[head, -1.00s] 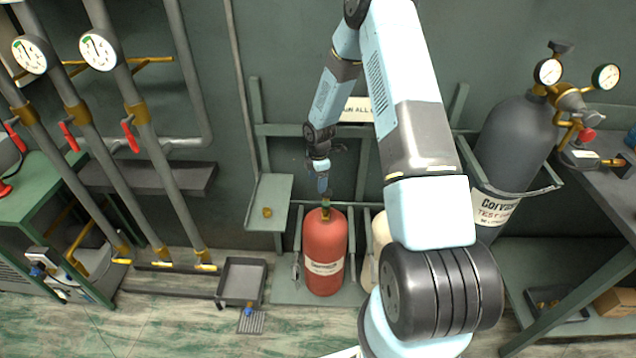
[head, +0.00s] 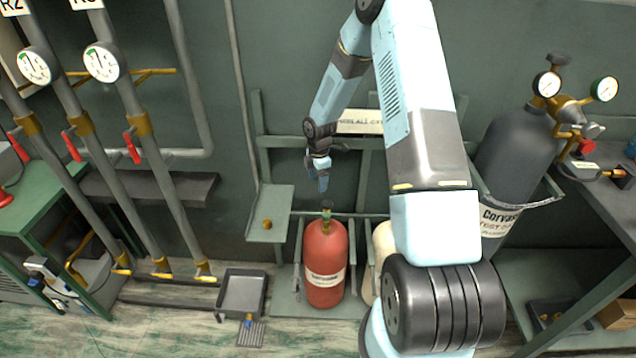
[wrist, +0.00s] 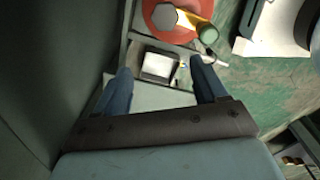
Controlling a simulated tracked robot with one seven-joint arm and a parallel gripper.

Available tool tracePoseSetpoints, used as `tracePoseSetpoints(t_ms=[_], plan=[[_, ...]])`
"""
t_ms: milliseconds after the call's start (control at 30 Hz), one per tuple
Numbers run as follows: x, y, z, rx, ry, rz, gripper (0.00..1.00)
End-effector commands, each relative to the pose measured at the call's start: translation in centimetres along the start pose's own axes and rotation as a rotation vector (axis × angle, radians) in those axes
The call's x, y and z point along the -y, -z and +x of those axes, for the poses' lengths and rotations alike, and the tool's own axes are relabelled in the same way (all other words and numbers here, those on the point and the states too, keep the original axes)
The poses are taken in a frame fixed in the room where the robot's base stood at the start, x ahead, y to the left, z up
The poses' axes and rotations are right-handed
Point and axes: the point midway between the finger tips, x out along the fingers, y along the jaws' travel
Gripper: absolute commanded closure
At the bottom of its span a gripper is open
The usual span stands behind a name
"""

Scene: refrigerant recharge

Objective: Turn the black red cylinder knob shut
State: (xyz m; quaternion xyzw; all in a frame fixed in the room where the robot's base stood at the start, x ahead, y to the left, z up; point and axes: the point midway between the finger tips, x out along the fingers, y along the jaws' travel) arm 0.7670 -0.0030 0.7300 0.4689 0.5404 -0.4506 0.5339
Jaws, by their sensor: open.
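The red cylinder (head: 324,266) stands upright in a rack against the wall, with a pale label on its front. Its valve and small knob (head: 326,207) on top look dark green in the head view.
A pale cylinder (head: 384,248) stands just right of the red one, partly hidden by my arm. A green shelf (head: 268,205) with a small brass piece is at left. A grey tray (head: 243,292) lies on the floor. A large grey cylinder (head: 515,150) with gauges stands at right.

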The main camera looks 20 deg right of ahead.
Motion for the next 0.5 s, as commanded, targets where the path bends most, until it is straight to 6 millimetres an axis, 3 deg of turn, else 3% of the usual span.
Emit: tracePoseSetpoints(t_ms=[500], plan=[[-0.1,-0.1,-3.0,0.000,-0.002,0.002,0.29]])
